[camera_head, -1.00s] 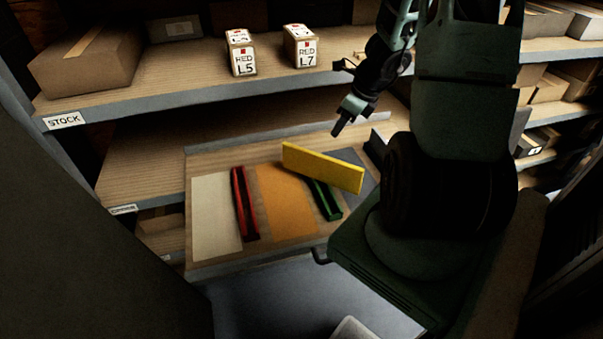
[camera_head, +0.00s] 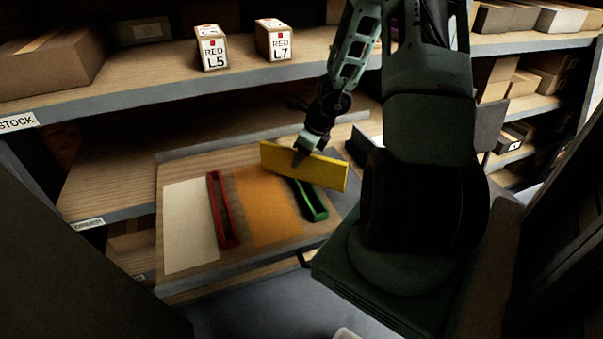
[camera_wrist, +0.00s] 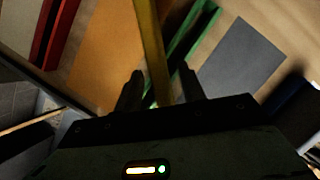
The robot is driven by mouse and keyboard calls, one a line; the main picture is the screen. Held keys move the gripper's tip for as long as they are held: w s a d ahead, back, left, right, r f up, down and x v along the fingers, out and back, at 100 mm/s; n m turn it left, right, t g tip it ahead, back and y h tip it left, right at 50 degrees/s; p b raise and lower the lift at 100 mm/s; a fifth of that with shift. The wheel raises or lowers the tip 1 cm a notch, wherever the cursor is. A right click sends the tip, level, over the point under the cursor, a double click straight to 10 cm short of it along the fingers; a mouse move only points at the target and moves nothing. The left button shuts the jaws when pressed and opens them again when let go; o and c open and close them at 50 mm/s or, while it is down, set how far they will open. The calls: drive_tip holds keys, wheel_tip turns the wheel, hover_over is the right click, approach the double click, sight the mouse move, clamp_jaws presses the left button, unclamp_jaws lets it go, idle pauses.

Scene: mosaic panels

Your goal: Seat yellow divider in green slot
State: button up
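The yellow divider (camera_head: 322,172) is a long thin panel standing on its long edge, lying across the rear part of the green slot (camera_head: 317,208) at an angle to it. In the wrist view the divider (camera_wrist: 149,40) runs between my fingers, and the green slot (camera_wrist: 190,38) shows beside and behind it. My gripper (camera_head: 299,158) is at the divider's top edge, left of its middle. In the wrist view my gripper (camera_wrist: 161,88) has its fingers apart, one on each side of the divider, with a visible gap on both sides. The divider's lower edge is hard to see.
A red slot (camera_head: 222,210) stands to the left on the same board (camera_head: 203,167). Cream (camera_head: 188,225), orange (camera_head: 265,205) and grey (camera_wrist: 240,62) panels lie beside the slots. A shelf above holds boxes L5 (camera_head: 212,48) and L7 (camera_head: 273,40).

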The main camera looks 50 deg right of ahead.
drive_tip(key=shift+x, duration=0.8)
drive_tip(key=shift+c, duration=0.3)
clamp_jaws()
drive_tip(key=shift+r, duration=0.1)
